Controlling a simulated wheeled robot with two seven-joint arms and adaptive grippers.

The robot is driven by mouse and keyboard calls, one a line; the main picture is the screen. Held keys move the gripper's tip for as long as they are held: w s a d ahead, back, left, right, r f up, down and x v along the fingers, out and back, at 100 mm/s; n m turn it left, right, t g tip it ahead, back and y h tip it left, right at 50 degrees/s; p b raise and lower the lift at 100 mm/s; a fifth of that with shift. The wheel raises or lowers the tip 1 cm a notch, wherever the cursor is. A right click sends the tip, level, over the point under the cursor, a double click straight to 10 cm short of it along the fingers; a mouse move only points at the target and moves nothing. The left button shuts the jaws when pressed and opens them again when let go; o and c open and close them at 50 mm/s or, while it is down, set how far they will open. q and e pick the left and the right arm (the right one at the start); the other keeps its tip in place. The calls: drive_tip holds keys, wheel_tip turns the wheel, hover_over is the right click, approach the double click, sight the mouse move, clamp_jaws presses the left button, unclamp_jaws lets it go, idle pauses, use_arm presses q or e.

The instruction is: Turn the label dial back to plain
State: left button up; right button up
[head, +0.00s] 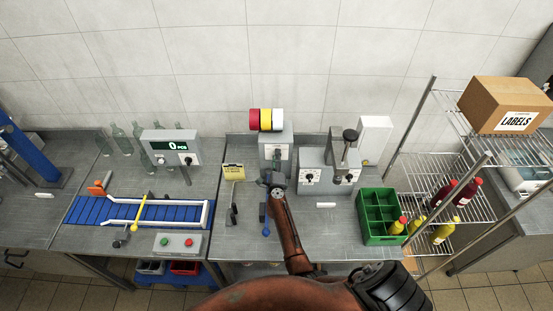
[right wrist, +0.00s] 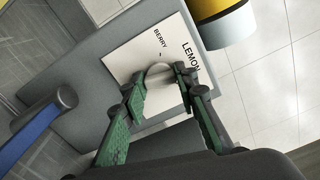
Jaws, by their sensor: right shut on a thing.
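The label dial (right wrist: 157,72) is a pale round knob on a white plate marked BERRY and LEMON in the right wrist view. My right gripper (right wrist: 158,84) has its green-padded fingers on both sides of the knob and is shut on it. The fingers cover part of the plate, and I see no PLAIN mark. In the head view the dial's grey box (head: 267,141) carries red, yellow and white rolls (head: 266,119) on top. My right gripper (head: 275,178) is in front of this box. My left gripper is not in view.
A two-knob grey machine (head: 312,179) stands close on the right, with a green crate (head: 372,238) beyond it. A yellow sign (head: 233,171) stands to the left. A blue conveyor (head: 130,213) and a counter display (head: 172,147) are farther left. A blue lever (right wrist: 30,135) sits near the fingers.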

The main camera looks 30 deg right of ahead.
drive_tip(key=m+b, duration=0.1)
drive_tip(key=m, duration=0.7)
drive_tip(key=shift+m, duration=0.7)
drive_tip(key=o, duration=1.2)
drive_tip(key=shift+c, duration=0.2)
drive_tip(key=shift+r, duration=5)
